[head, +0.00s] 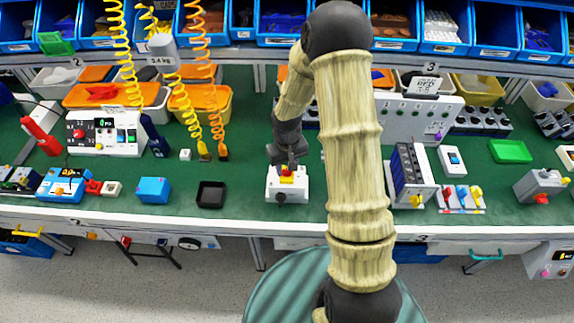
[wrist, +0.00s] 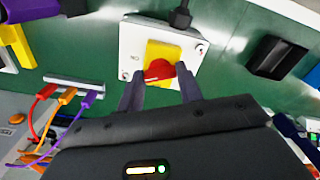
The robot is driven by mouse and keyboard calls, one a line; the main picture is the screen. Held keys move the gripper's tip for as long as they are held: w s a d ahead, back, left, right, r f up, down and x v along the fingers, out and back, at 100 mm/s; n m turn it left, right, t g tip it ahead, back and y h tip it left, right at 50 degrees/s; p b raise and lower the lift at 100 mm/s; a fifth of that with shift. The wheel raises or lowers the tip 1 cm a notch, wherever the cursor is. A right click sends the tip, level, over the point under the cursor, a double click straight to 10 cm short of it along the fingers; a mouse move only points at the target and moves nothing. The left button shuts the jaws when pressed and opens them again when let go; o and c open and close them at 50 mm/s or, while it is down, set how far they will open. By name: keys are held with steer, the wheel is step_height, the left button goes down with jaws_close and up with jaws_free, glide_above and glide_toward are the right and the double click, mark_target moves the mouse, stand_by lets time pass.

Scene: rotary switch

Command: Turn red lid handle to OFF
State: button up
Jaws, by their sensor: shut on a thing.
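The rotary switch is a white box (head: 287,193) on the green bench, with a yellow plate and a red handle (head: 286,172) on it. My gripper (head: 288,160) is right at the handle from above. In the wrist view the white box (wrist: 132,45) shows its yellow plate (wrist: 163,50) and the red handle (wrist: 158,70). My gripper's two dark fingers (wrist: 160,80) stand on either side of the red handle and are shut on it. The fingers hide part of the plate and box. I cannot read any ON or OFF marking.
A black tray (head: 211,194) and a blue box (head: 153,190) sit to the left of the switch. A breaker panel (head: 411,174) stands to the right. Coiled yellow and orange cords (head: 205,90) hang at the left. A black cable (wrist: 181,17) leaves the switch box.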

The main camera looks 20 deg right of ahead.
steer(key=n+p, duration=0.1)
steer(key=n, duration=0.5)
steer(key=shift+r, duration=0.1)
steer(key=n+p, duration=0.2)
steer(key=n, duration=0.4)
steer(key=shift+n, duration=0.4)
steer(key=o, duration=1)
step_height(320, 180, up, 17)
steer(key=shift+r, duration=0.15)
